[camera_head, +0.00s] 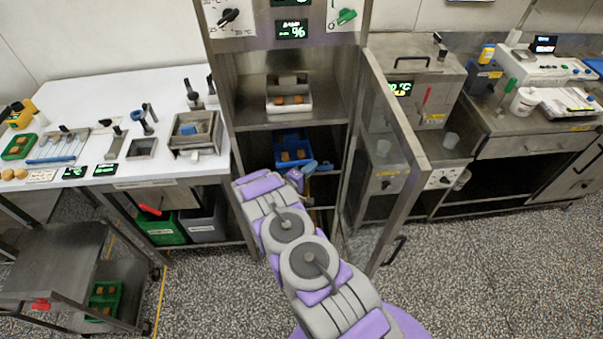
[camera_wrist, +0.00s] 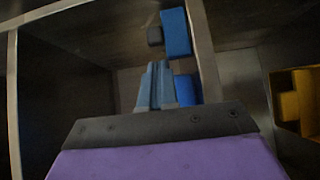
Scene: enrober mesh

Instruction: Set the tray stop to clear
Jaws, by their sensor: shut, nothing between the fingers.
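My arm reaches into the open steel cabinet (camera_head: 228,110). My gripper (camera_head: 308,168) is at the lower opening, just right of a blue tray (camera_head: 277,160) with brown pieces in it. In the wrist view my gripper (camera_wrist: 157,68) has its blue-grey fingers together, with nothing held. A blue block (camera_wrist: 176,32) with a small dark grey piece (camera_wrist: 154,36) beside it is beyond the fingertips, up and to the right. Another blue part shows behind the fingers at right. I cannot tell for sure which of these is the tray stop, nor its setting.
The cabinet door (camera_head: 399,120) stands open right of my arm. A white tray (camera_head: 290,109) with brown pieces sits on the shelf above. A white worktable (camera_head: 95,95) with tools is at left. In the wrist view a yellow object (camera_wrist: 302,100) is at right.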

